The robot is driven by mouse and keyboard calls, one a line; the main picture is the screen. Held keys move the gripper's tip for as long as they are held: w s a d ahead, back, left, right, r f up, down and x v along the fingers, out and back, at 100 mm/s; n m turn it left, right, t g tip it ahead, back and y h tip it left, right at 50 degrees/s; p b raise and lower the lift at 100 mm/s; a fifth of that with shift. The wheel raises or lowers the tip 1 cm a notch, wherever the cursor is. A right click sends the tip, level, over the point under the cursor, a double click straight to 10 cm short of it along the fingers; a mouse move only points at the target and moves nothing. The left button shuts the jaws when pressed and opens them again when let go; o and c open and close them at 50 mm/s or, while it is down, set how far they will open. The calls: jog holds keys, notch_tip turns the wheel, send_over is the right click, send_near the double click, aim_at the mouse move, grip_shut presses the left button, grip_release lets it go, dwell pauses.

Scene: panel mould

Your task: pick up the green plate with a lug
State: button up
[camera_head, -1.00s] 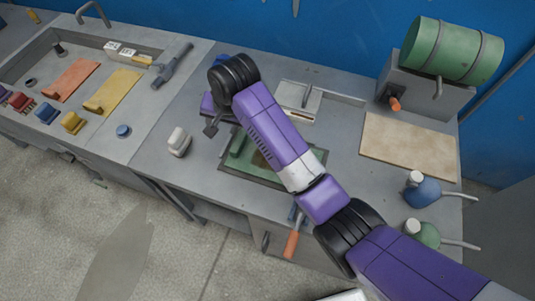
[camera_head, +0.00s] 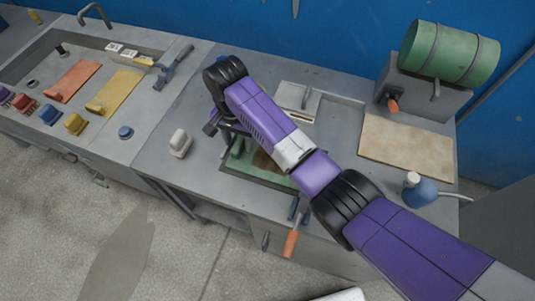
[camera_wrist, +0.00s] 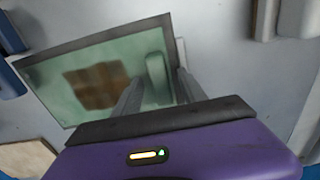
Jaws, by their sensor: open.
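The green plate (camera_wrist: 95,82) lies flat inside a thin dark rectangular frame on the grey bench. A brown square patch shows on it. Its raised green lug (camera_wrist: 157,72) stands near one end of the plate. In the head view the plate (camera_head: 262,178) is partly hidden under my arm, with the lug (camera_head: 237,148) at its left end. My gripper (camera_wrist: 160,84) is open, its two fingers on either side of the lug in the wrist view. I cannot tell whether they touch it or how far above the plate they are.
A white block (camera_head: 180,143) stands left of the plate. A grey lidded box with a handle (camera_head: 299,101) is behind it. An orange-handled tool (camera_head: 291,241) hangs at the front edge. A tan board (camera_head: 407,147) and a blue flask (camera_head: 420,190) are right. Coloured pieces fill the left bench.

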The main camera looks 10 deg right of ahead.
jog(key=shift+f, duration=0.4)
jog(key=shift+c, duration=0.2)
grip_shut()
jog(key=shift+r, duration=0.1)
dwell(0.9)
